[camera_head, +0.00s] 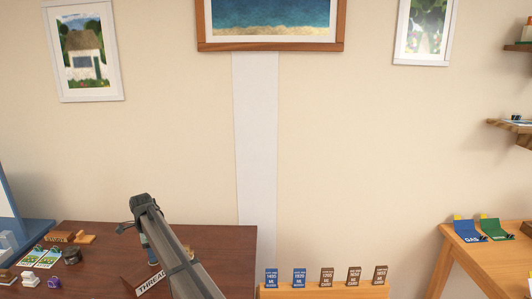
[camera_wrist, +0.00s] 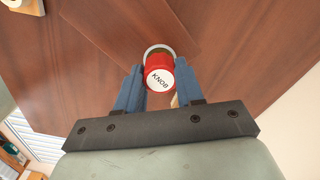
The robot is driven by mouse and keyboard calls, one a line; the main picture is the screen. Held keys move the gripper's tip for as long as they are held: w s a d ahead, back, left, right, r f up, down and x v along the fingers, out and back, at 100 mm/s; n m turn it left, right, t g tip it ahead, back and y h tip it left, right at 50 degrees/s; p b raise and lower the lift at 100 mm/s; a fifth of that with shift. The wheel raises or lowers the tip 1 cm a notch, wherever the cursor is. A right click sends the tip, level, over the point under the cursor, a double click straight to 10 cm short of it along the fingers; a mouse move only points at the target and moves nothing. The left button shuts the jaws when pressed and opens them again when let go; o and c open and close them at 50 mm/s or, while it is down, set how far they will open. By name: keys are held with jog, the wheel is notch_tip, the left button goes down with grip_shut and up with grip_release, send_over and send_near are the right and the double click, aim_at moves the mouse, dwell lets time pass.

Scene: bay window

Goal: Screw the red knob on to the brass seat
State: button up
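The red knob (camera_wrist: 160,78), with a white face lettered KNOB, is between the two blue fingertips of my gripper (camera_wrist: 160,80) in the wrist view. The fingers meet its sides, and the gripper looks shut on it. A pale metallic ring (camera_wrist: 151,48) shows just beyond the knob's far edge. The knob covers most of it, so I cannot tell whether this is the brass seat or whether the two touch. In the head view my arm hides the knob and seat; a bit of blue finger (camera_head: 146,241) shows beside it.
A dark wooden table (camera_head: 215,245) lies under my arm, with a sign reading THREAD (camera_head: 152,284) partly hidden by it. Cards (camera_head: 46,258) and a purple cup (camera_head: 54,283) sit at its left. A card rack (camera_head: 325,291) stands to the right.

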jog(key=shift+o, duration=0.7)
jog(key=shift+s+d+f, duration=0.15)
jog(key=shift+s+f, duration=0.1)
jog(key=shift+f, duration=0.25)
jog(key=shift+o, duration=0.7)
jog(key=shift+w+f, duration=0.1)
jog(key=shift+f, duration=0.1)
jog(key=shift+o, duration=1.2)
jog(key=shift+w+r, duration=0.1)
jog(key=shift+r, duration=0.1)
jog(key=shift+r, duration=0.1)
jog(key=shift+r, duration=4.55)
